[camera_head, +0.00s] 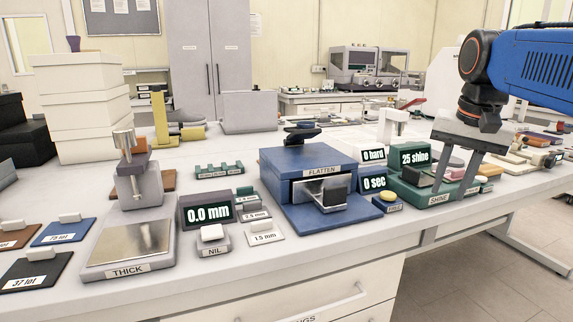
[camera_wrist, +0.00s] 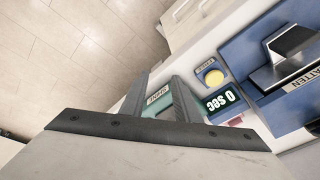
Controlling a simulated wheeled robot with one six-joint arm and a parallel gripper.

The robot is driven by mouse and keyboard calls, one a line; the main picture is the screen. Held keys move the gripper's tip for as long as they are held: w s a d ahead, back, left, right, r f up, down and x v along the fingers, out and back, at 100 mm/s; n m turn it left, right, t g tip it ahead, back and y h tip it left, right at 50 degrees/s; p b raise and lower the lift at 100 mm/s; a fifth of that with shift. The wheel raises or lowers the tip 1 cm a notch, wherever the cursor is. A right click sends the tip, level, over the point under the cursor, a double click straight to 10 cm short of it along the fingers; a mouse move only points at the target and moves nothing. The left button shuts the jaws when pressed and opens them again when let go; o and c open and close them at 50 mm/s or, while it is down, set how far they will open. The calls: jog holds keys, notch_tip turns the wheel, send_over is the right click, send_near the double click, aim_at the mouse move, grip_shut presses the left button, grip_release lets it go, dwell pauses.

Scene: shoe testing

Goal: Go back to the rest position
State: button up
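My gripper (camera_head: 449,192) is at the right of the head view, pointing down in front of the green SHINE tester (camera_head: 405,197). Its two fingers stand apart with nothing visible held between them. In the wrist view my gripper (camera_wrist: 160,80) also shows spread fingers, with part of the green SHINE tester (camera_wrist: 160,98) seen between them. Whether the fingertips touch the tester cannot be told. The blue arm behind the gripper reaches in from the right edge.
The blue FLATTEN press (camera_head: 310,163) stands left of the gripper, with a yellow button (camera_head: 388,196) between. The THICK gauge (camera_head: 128,245) and leather swatches (camera_head: 62,232) are farther left. White boxes (camera_head: 85,110) are stacked behind. Floor is open beyond the table's front edge.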

jog(key=s+a+f+n+t, duration=0.1)
jog(key=s+a+f+n, duration=0.1)
jog(key=s+f, duration=0.6)
jog(key=s+a+f+n+t, duration=0.1)
jog(key=s+a+f+n, duration=0.2)
jog(key=s+f, duration=0.4)
notch_tip(320, 180, down, 9)
jog(key=shift+s+r+n, duration=0.1)
jog(key=shift+s+n, duration=0.25)
jog(key=shift+n, duration=0.35)
